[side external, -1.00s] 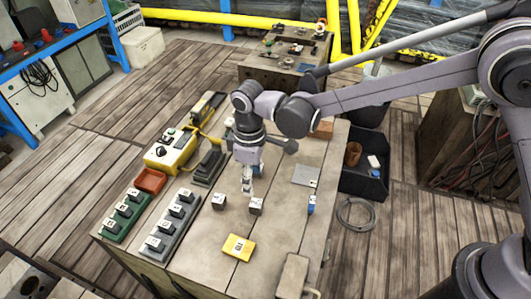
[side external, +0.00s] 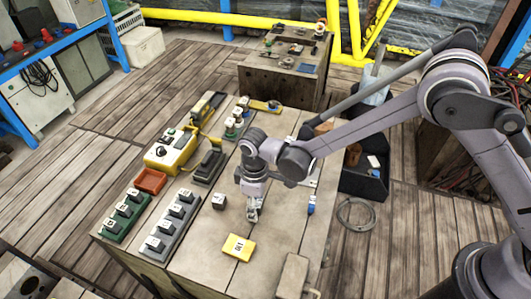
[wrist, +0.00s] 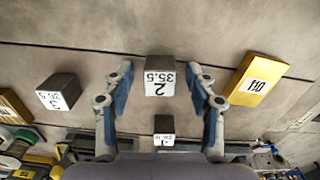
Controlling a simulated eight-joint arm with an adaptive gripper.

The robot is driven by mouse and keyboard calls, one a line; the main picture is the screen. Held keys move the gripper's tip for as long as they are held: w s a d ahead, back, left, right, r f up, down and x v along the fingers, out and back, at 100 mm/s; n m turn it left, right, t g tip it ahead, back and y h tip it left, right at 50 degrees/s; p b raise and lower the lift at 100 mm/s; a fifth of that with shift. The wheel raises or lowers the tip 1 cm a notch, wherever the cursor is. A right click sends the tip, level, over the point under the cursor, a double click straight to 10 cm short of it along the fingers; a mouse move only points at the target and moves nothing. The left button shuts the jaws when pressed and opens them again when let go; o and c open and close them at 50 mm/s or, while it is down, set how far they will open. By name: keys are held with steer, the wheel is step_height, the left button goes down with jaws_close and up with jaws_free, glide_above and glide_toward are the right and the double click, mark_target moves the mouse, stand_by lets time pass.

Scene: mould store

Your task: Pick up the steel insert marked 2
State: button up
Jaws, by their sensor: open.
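The steel insert marked 2 (wrist: 160,77) is a small dark block with a white top label reading 2 and 35.5, lying on the table. My gripper (wrist: 160,72) is open, with a finger on each side of this insert and a visible gap at both sides. In the side view my gripper (side external: 253,216) is low over the table and hides most of that insert. An insert marked 3 (wrist: 58,92) lies to the left in the wrist view. An insert marked 1 (wrist: 164,130) shows nearer the palm, partly cut off.
A yellow block (side external: 239,247) lies close by; it is also right of the fingers in the wrist view (wrist: 255,80). One dark insert (side external: 219,202) stands left of my gripper. Grey (side external: 166,246) and green (side external: 103,237) racks of blocks stand further left.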

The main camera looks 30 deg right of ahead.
jaws_close()
steer(key=shift+r, duration=0.15)
